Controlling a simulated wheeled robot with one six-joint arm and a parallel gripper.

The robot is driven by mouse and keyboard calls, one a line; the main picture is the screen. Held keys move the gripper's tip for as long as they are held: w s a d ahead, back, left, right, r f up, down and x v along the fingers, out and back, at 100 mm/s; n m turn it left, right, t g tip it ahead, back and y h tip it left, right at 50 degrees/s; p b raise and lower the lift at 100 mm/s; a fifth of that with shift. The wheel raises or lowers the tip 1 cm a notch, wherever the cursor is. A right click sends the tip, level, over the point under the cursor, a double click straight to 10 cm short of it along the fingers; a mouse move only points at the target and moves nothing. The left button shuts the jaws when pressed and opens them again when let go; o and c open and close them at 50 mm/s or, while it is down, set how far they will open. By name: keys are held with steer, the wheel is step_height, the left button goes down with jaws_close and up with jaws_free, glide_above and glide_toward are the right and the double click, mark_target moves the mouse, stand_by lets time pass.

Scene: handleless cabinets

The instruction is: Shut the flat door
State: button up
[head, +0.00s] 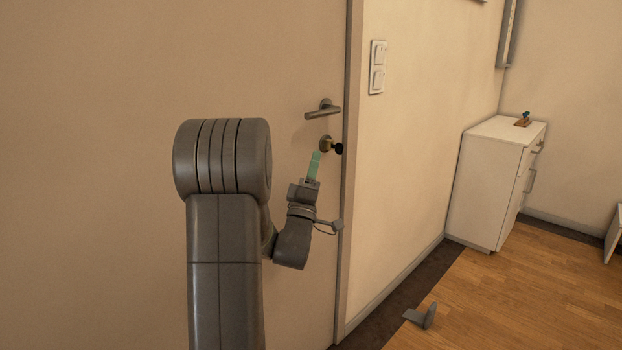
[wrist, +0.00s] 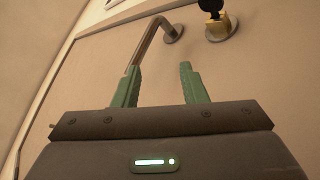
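The flat door (head: 90,150) is a large plain beige panel filling the left of the head view; it also fills much of the wrist view (wrist: 240,75). It looks close to its frame (head: 351,130), but I cannot tell whether it is fully shut. Its metal lever handle (head: 322,109) sits above a lock with a dark key (head: 334,147). In the wrist view the handle (wrist: 150,45) runs down towards the left fingertip, and the lock (wrist: 217,24) is at upper right. My gripper (head: 316,155), with green fingers (wrist: 159,82), is open and empty in front of the door; contact is unclear.
Light switches (head: 377,67) are on the wall right of the frame. A white cabinet (head: 492,185) with a small object (head: 523,119) on top stands farther right. A grey wedge-like item (head: 423,317) lies on the wooden floor (head: 520,295), which is otherwise mostly clear.

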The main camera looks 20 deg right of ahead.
steer(key=shift+v, duration=1.7)
steer(key=x, duration=1.2)
steer(key=shift+s+r, duration=0.1)
